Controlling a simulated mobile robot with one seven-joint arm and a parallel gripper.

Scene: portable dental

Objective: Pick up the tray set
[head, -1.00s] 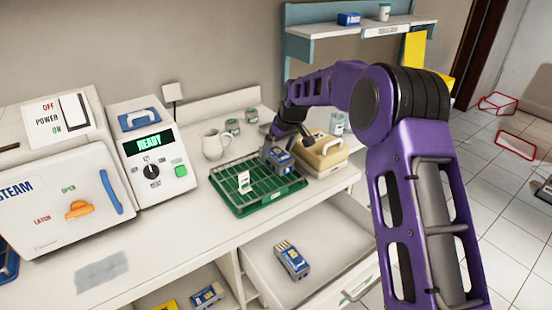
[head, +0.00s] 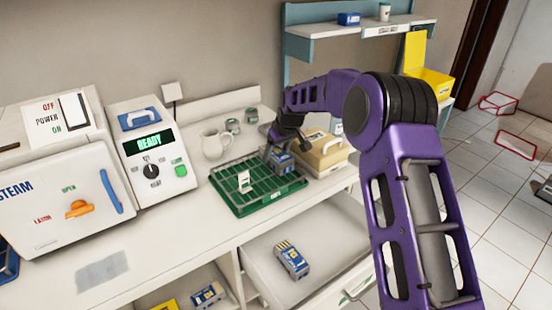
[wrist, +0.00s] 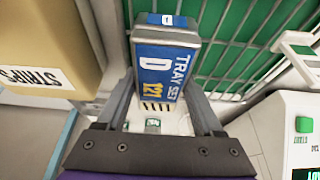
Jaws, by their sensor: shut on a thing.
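The tray set (wrist: 165,65) is a blue and white pack labelled "TRAY SET D". It sits between the two fingers of my gripper (wrist: 165,110) in the wrist view, and the gripper is shut on it. In the head view the tray set (head: 280,160) is at the right end of the green rack (head: 240,204), with my gripper (head: 277,146) over it. I cannot tell whether the pack touches the rack. Another similar blue and white pack (head: 291,260) lies in the open drawer below.
A beige box (head: 325,156) stands close to the right of the gripper. A white jug (head: 214,142) and small jars (head: 232,125) stand behind the rack. The READY unit (head: 150,150) is at the left. The open drawer (head: 330,262) juts out below the counter.

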